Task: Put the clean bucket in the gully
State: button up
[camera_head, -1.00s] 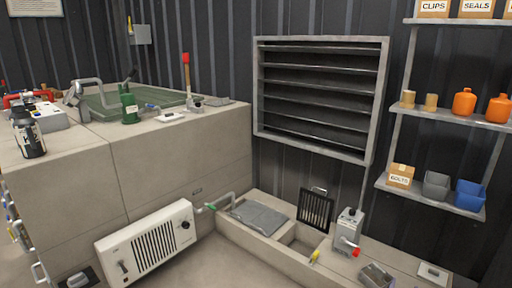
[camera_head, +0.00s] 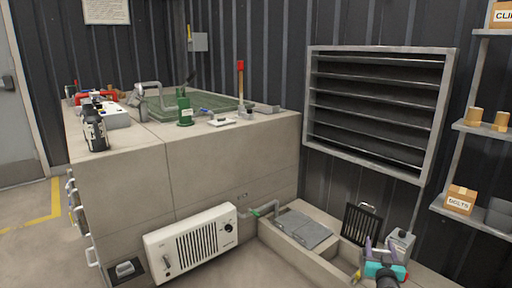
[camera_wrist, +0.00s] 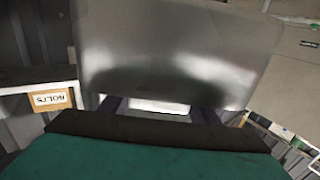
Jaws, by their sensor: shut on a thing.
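My gripper (camera_head: 379,245), teal with lilac fingers, is low at the right in the camera_head view, over the ledge. In the camera_wrist view it is shut on a shiny grey metal thing (camera_wrist: 175,50) that fills the upper middle; I cannot tell from its shape what it is. The gully (camera_head: 347,259) is an open recess in the pale ledge beside the gripper, partly hidden by it. A grey bucket (camera_head: 499,214) stands on the lower shelf, cut off by the right edge. No mark tells which bucket is clean.
A black grate (camera_head: 361,223) leans on the wall behind the gully. A flat grey cover (camera_head: 303,229) lies on the ledge to the left. A white heater (camera_head: 192,243) stands before the concrete block.

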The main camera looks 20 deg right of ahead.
jog(key=w+a+r+n+t+y, duration=0.1)
jog(key=w+a+r+n+y, duration=0.3)
jog(key=a, duration=0.6)
jog(key=w+a+r+n+t+y, duration=0.1)
jog(key=w+a+r+n+y, duration=0.1)
jog(key=w+a+r+y, duration=0.65)
jog(key=w+a+r+n+t+y, duration=0.1)
jog(key=w+a+r+n, duration=0.25)
jog(key=a, duration=0.95)
jog(key=a+r+n+g+y, duration=0.2)
jog(key=a+r+y, duration=0.15)
jog(key=a, duration=0.55)
jog(key=s+a+f+n+g+y, duration=0.3)
jog(key=s+a+y, duration=0.1)
jog(key=a, duration=0.2)
jog(key=s+a+f+n+g+y, duration=0.3)
jog(key=s+a+y, duration=0.1)
jog(key=a, duration=0.3)
notch_tip(320, 180, up, 22)
jog(key=p, duration=2.9)
jog(key=shift+d+r+t+p, duration=0.2)
jog(key=shift+r+t+p, duration=0.1)
jog(key=shift+p, duration=0.1)
jog(key=shift+f, duration=0.1)
